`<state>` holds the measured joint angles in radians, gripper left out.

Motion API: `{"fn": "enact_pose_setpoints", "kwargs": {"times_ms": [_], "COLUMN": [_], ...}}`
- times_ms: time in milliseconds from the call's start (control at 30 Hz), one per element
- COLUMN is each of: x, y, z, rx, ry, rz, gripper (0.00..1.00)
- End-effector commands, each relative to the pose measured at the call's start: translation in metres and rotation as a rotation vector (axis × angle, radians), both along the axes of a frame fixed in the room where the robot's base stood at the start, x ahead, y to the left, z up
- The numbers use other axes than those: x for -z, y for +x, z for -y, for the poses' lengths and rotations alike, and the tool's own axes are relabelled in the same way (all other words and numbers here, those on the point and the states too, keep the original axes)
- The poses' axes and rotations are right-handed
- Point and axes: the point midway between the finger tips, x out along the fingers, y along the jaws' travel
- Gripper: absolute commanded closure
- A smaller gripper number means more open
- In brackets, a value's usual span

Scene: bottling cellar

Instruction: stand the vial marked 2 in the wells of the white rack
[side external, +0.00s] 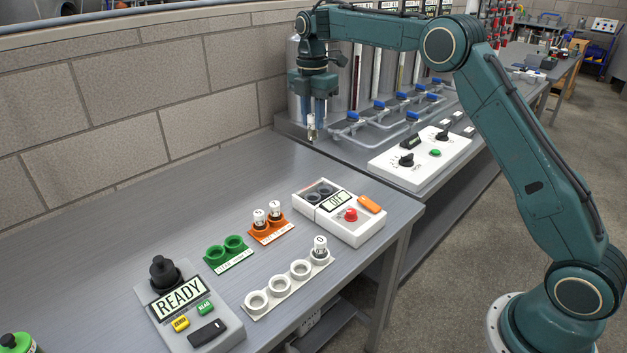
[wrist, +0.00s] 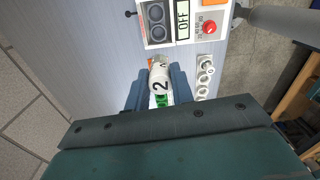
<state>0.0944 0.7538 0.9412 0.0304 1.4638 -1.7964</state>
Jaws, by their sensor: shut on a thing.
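The vial marked 2 (wrist: 160,80) is between the fingers of my gripper (wrist: 160,91) in the wrist view, its number facing the camera. In the side view my gripper (side external: 313,117) points down and is shut on the vial (side external: 312,131), holding it high above the far part of the bench. The white rack (side external: 292,288) lies well below, toward the front of the bench. It has a row of wells; the one at the far right end holds a vial (side external: 320,244), and the others look empty. The white rack also shows in the wrist view (wrist: 204,79), right of the held vial.
An orange rack (side external: 272,238) holds two vials. A green rack (side external: 229,262) looks empty. A white device reading OFF (side external: 350,231) stands behind the white rack. A grey READY device (side external: 212,331) stands at front left. The bench's left and back are clear.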

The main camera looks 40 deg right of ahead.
Motion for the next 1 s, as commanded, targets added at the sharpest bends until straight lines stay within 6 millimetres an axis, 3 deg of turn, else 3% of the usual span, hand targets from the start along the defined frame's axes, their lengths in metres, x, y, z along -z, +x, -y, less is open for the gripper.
{"fn": "enact_pose_setpoints", "kwargs": {"times_ms": [567,767,1000], "x": [0.003,0.016,0.043], "y": [-0.001,-0.006,-0.022], "z": [-0.005,-0.024,-0.064], "rx": [-0.010,-0.048,-0.130], "ry": [0.000,-0.001,-0.003], "rz": [-0.001,-0.002,-0.002], "gripper": [0.99,0.99,0.99]}}
